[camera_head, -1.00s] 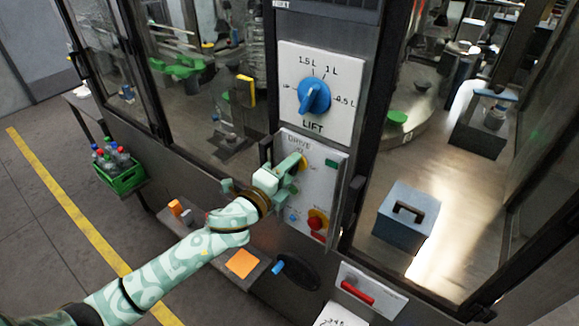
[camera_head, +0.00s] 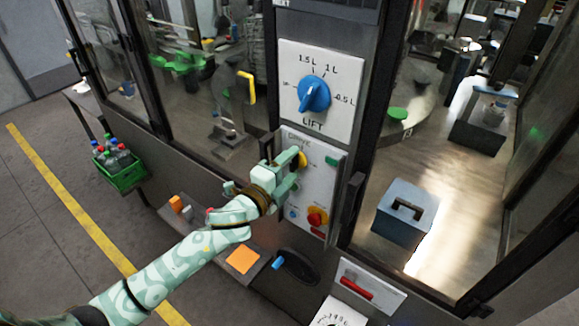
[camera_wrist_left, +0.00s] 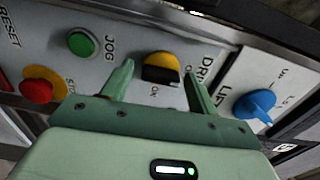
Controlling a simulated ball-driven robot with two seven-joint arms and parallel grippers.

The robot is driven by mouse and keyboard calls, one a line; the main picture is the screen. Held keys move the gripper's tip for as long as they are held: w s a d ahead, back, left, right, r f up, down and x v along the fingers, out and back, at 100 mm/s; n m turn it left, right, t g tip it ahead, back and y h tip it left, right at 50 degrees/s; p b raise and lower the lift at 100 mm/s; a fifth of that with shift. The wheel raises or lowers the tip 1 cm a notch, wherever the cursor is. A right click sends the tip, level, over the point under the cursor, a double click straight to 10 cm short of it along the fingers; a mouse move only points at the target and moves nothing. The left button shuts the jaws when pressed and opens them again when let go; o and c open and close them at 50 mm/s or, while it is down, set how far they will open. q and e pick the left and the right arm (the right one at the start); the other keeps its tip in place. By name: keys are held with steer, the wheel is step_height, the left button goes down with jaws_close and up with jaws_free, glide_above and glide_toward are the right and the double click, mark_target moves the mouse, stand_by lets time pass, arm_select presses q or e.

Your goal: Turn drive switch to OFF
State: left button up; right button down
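The drive switch is a round yellow knob with a dark bar across it, on the white control panel. It shows in the wrist view (camera_wrist_left: 160,68) and is partly covered by a finger in the head view (camera_head: 303,159). My left gripper (camera_head: 288,171) is at the panel, in front of the switch. In the wrist view its two green fingers (camera_wrist_left: 160,88) are spread, one on each side of the switch, with gaps to it. The label "ON" shows beside the switch; an OFF mark is not readable. My right gripper is not in view.
The blue LIFT knob (camera_head: 314,94) is above the switch. A green JOG button (camera_wrist_left: 83,42) and a red stop button on yellow (camera_wrist_left: 38,88) share the switch's panel. A dark handle (camera_head: 352,195) stands right of the panel. A grey box (camera_head: 405,216) is further right.

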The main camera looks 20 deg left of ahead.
arm_select(q)
steer(key=b+v, duration=0.3)
steer(key=v, duration=1.3)
steer(key=shift+s, duration=0.15)
